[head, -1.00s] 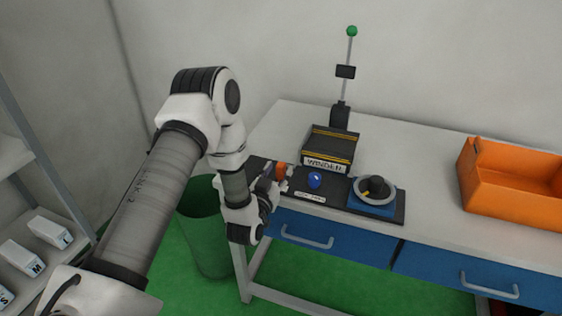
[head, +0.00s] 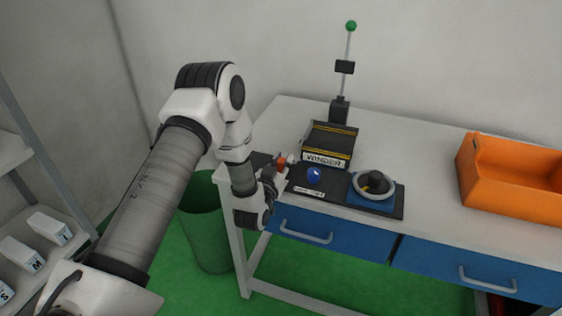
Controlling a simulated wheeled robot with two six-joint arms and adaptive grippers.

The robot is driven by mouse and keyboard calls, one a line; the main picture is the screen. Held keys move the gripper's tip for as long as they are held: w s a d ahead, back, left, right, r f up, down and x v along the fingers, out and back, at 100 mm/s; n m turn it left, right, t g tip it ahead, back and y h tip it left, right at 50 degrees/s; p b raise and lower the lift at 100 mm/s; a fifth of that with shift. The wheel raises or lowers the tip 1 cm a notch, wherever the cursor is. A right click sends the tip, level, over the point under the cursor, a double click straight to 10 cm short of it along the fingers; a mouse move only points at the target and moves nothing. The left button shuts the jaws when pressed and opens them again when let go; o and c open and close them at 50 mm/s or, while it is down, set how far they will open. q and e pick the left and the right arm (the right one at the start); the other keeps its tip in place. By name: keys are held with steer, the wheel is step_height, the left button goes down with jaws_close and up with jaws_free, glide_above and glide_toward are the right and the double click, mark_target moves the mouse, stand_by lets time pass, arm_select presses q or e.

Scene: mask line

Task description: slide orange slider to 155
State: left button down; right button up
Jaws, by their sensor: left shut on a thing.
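The orange slider (head: 281,161) shows as a small orange knob at the left end of the black control panel (head: 331,202) on the table. My left gripper (head: 279,171) is shut on the orange slider, reaching it from the front left. The gripper and wrist hide much of the panel's left end, so the slider's track and scale are not readable. My right gripper is not in view.
A blue knob (head: 314,174) and a dial on a blue base (head: 375,186) sit right of the slider. An orange bin (head: 505,186) is at the right. A green waste bin (head: 205,225) stands by the table.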

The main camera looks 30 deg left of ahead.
arm_select(q)
steer(key=c, duration=1)
jaws_free()
steer(key=shift+o, duration=0.2)
steer(key=v, duration=1.2)
